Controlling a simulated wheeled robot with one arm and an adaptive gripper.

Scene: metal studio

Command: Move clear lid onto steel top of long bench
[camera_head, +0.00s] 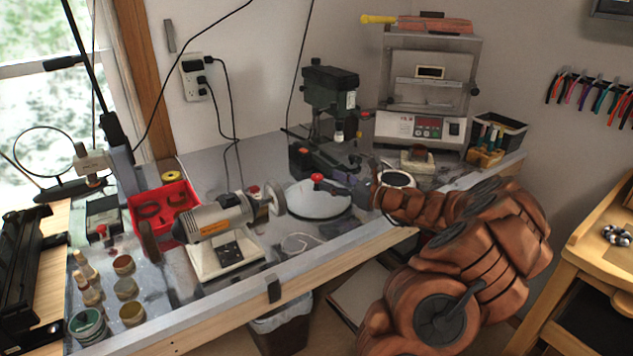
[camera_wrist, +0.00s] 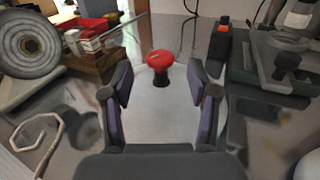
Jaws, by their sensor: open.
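The clear lid (camera_head: 318,204) shows as a pale round disc with a red knob, in the middle of the long bench. I cannot tell whether it lies directly on the steel top (camera_head: 180,283) or on something under it. My gripper (camera_head: 348,187) is low over the bench at the lid's right side. In the wrist view my gripper (camera_wrist: 160,85) is open and empty, with its two fingers apart. The lid's red knob (camera_wrist: 160,60) stands upright on a dark stem, ahead of the gap between the fingers. The lid's pale surface (camera_wrist: 160,115) spreads below it.
A bench grinder (camera_head: 220,218) stands left of the lid, with a red tray (camera_head: 178,196) behind it. A drill press (camera_head: 332,105) stands behind the lid. Several small jars (camera_head: 124,287) are at the bench's left end. A white cable (camera_head: 298,243) lies near the front.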

